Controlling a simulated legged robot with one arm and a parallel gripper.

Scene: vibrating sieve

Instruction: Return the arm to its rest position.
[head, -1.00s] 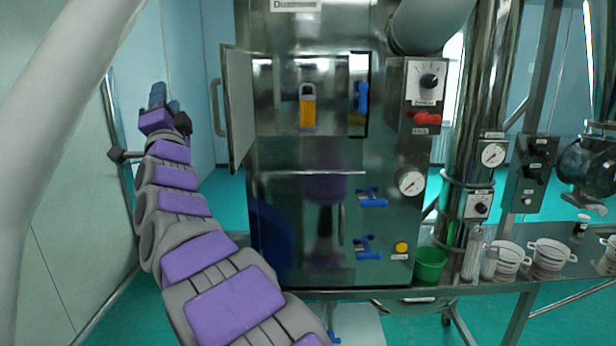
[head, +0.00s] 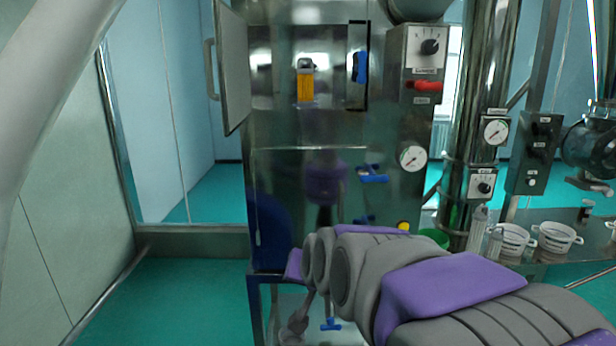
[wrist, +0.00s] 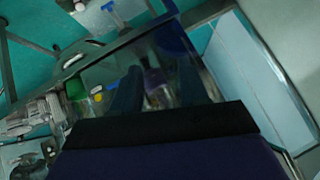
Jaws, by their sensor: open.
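My arm (head: 450,285), grey with purple panels, crosses the lower right of the head view in front of the steel machine. Its far end bends down near the machine's lower front, and my gripper is not clearly visible there. In the wrist view my gripper (wrist: 158,88) shows as two dark fingers, apart, with nothing between them. The wrist picture is tilted.
The steel machine (head: 300,215) stands ahead with its door (head: 233,65) swung open to the left. White sieve pots (head: 512,240) stand on the right bench. The floor (head: 190,290) at left is clear.

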